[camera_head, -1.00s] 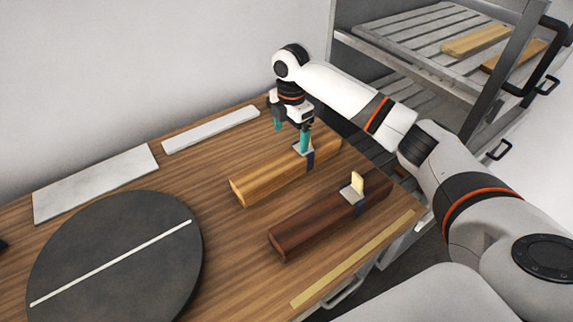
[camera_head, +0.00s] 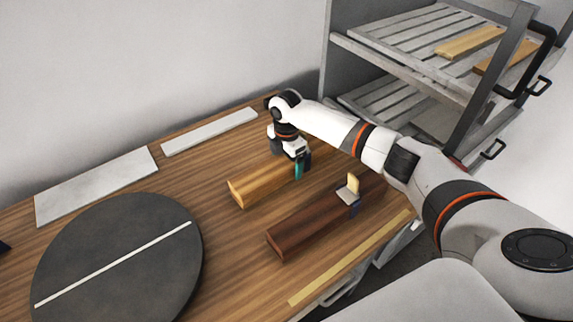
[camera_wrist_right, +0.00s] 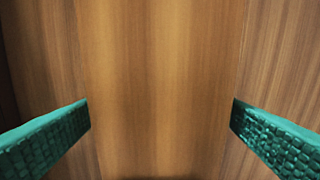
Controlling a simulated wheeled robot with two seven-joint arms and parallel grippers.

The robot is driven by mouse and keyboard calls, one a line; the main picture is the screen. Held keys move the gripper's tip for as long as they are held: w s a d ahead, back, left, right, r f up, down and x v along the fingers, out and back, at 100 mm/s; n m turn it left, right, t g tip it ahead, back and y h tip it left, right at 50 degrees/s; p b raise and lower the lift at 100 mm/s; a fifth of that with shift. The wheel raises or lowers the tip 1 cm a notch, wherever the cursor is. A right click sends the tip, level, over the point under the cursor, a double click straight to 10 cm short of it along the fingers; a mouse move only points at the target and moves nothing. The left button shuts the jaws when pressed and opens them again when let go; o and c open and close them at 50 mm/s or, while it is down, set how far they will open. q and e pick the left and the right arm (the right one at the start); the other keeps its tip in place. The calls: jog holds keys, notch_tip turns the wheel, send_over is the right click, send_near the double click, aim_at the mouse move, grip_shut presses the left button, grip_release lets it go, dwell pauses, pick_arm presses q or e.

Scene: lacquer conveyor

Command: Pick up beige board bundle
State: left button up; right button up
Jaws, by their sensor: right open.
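The beige board bundle (camera_head: 257,188) is a long light-wood block lying on the wooden table, left of a darker bundle. My right gripper (camera_head: 289,164) is open, low over its middle and far part, with one teal finger on the bundle's near side. The gripper and arm hide the bundle's far part. In the right wrist view the bundle (camera_wrist_right: 160,70) runs lengthwise between the two teal fingers, with a visible gap to each. My left gripper is out of view.
A dark brown bundle (camera_head: 308,226) with a pale tag lies close on the right. A black disc (camera_head: 120,235) with a white line is at left. Grey slabs (camera_head: 95,185) lie along the wall. A slatted rack (camera_head: 400,45) with beige boards stands behind.

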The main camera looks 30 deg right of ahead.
jog(key=shift+c, duration=0.3)
jog(key=c, duration=1.5)
jog(key=shift+w+r, duration=0.1)
jog(key=shift+c, duration=1.3)
jog(key=shift+r, duration=0.1)
